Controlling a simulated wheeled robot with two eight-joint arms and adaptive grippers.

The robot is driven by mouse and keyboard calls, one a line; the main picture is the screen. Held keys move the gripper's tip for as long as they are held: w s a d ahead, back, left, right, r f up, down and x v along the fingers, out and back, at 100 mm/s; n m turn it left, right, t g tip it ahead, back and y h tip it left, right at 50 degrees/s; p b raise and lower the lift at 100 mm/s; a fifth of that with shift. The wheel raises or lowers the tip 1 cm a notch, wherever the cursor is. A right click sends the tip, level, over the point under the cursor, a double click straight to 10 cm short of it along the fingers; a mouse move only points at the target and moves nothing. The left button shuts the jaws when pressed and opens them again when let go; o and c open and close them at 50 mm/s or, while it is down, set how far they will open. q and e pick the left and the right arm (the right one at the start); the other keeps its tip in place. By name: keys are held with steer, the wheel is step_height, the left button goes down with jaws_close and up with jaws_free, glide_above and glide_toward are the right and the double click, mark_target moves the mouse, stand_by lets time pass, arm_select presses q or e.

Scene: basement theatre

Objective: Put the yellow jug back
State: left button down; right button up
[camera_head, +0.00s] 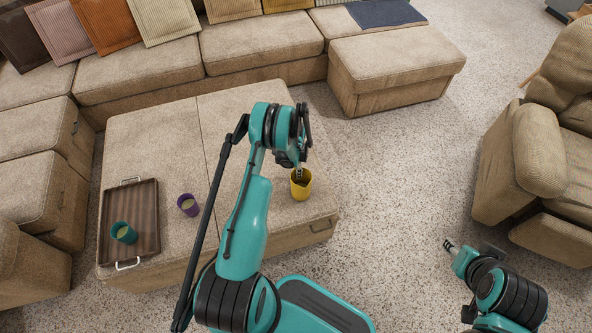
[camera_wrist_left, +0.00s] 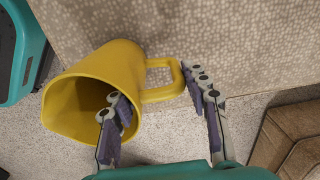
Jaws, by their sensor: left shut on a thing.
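The yellow jug (camera_head: 301,188) is at the front right corner of the large beige ottoman (camera_head: 240,160). I cannot tell whether it touches the top. My left gripper (camera_head: 299,172) reaches down to it from above. In the left wrist view the jug (camera_wrist_left: 88,82) has its mouth towards the camera. One finger of the left gripper (camera_wrist_left: 160,93) is inside the mouth and the other is outside by the handle, so it is shut on the jug's handle side. My right gripper (camera_head: 449,245) is low over the carpet at right; its jaws are too small to read.
A wooden tray (camera_head: 146,190) with metal handles lies on the ottoman's left and holds a teal cup (camera_head: 123,233). A purple cup (camera_head: 187,205) stands between tray and jug. A sofa (camera_head: 260,45) lines the back; an armchair (camera_head: 540,150) is at right.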

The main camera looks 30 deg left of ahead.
arm_select(q)
steer(key=shift+r, duration=0.15)
steer(key=c, duration=0.8)
jaws_free()
steer(key=shift+o, duration=0.2)
